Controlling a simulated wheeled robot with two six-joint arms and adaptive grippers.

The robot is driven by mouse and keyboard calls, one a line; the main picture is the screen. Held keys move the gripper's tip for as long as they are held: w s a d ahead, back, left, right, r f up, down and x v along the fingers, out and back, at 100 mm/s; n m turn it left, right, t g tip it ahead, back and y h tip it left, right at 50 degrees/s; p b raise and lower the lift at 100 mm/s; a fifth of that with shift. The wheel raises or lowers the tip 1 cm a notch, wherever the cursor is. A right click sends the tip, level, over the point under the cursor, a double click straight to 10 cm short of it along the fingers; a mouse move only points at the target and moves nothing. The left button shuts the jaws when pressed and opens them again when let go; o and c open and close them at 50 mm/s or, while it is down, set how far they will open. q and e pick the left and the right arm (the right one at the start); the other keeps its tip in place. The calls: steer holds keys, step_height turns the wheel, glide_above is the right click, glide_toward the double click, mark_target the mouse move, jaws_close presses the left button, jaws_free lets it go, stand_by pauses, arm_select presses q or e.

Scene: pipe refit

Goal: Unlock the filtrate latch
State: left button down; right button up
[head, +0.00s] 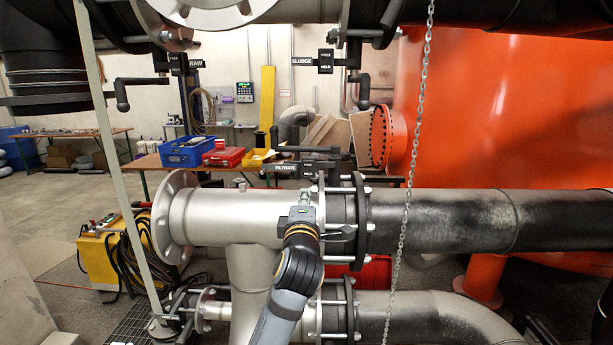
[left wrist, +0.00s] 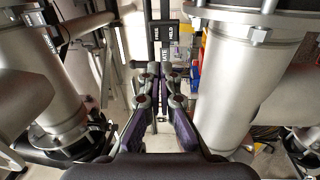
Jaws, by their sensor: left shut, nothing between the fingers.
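The filtrate latch (head: 312,168) is a dark bar with a FILTRATE tag (head: 284,168), a small marked plate and a black crank handle (head: 300,149) above the grey pipe at centre. My left gripper (head: 305,192) is in front of the pipe flange, just below the latch in the picture. In the left wrist view the same gripper (left wrist: 160,76) has its fingers shut and empty, with the black marked plates of the latch (left wrist: 167,32) beyond the tips. I cannot tell whether the tips touch the latch. My right gripper is not in view.
Grey pipe (head: 235,217) and black pipe (head: 440,222) cross the front, with flanges and bolts close to my left arm. A chain (head: 408,180) hangs to the right. Similar latches tagged RAW (head: 195,64) and SLUDGE (head: 303,62) are above. A blue bin (head: 187,152) stands on a table behind.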

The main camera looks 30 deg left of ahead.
mark_target(307, 165)
arm_select(q)
steer(key=shift+s+r, duration=0.1)
steer(key=shift+r, duration=0.15)
steer(key=p+x, duration=0.2)
steer(key=x, duration=0.2)
steer(key=p+x, duration=0.2)
steer(key=x, duration=0.2)
steer(key=p+x, duration=0.2)
steer(key=x, duration=0.3)
steer(key=shift+s+r+p, duration=0.1)
steer(key=shift+r+p, duration=0.25)
steer(key=shift+p, duration=0.05)
steer(key=shift+w+a+f, duration=0.2)
steer(key=shift+w+a, duration=0.2)
steer(key=shift+w, duration=0.15)
